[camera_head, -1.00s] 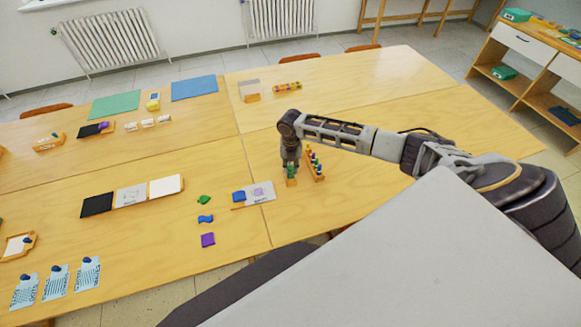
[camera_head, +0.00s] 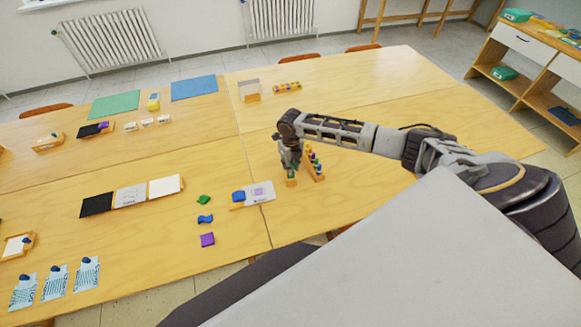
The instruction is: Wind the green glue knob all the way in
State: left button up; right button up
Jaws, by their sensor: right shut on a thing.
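The green glue knob (camera_head: 291,171) sits on top of a small wooden block (camera_head: 291,182) on the table, right of the middle of the head view. My right gripper (camera_head: 290,164) points down from above and is shut on the green knob, hiding most of it. How far in the knob is cannot be told. My left gripper is not in view.
A wooden rack with several coloured knobs (camera_head: 315,163) stands just right of the gripper. The table (camera_head: 370,210) is clear to the right.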

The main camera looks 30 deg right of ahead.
jog(key=shift+n, duration=0.7)
jog(key=o, duration=1.5)
jog(key=shift+o, duration=0.2)
jog(key=shift+m+p, duration=0.3)
jog(key=shift+m, duration=5.5)
jog(key=shift+c, duration=0.3)
